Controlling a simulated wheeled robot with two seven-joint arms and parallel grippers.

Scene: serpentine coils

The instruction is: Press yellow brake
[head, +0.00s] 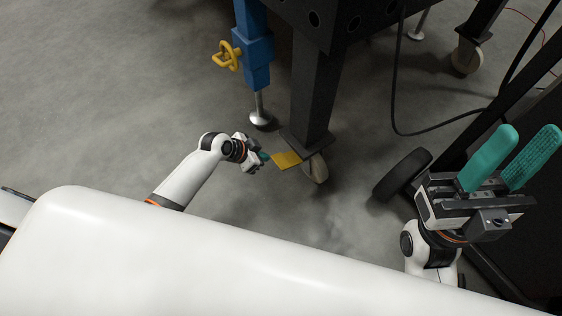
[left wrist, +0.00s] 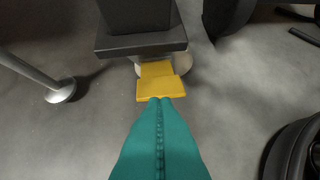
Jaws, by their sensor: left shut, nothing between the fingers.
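The yellow brake (head: 287,160) is a flat pedal on the caster wheel (head: 316,168) under the dark table leg (head: 315,85). It also shows in the left wrist view (left wrist: 161,86), just ahead of the fingertips. My left gripper (head: 265,157) is shut and empty, its teal fingers pressed together. Its tips (left wrist: 160,101) are at the near edge of the pedal; I cannot tell whether they touch it. My right gripper (head: 512,165) is raised at the right of the head view, its teal fingers apart with nothing between them.
A blue post (head: 253,50) with a yellow handle (head: 226,55) and a metal foot (head: 261,118) stands left of the leg. A black cable (head: 395,90) runs at the right. A black wheel (head: 402,174) lies near my right arm. The grey floor at left is clear.

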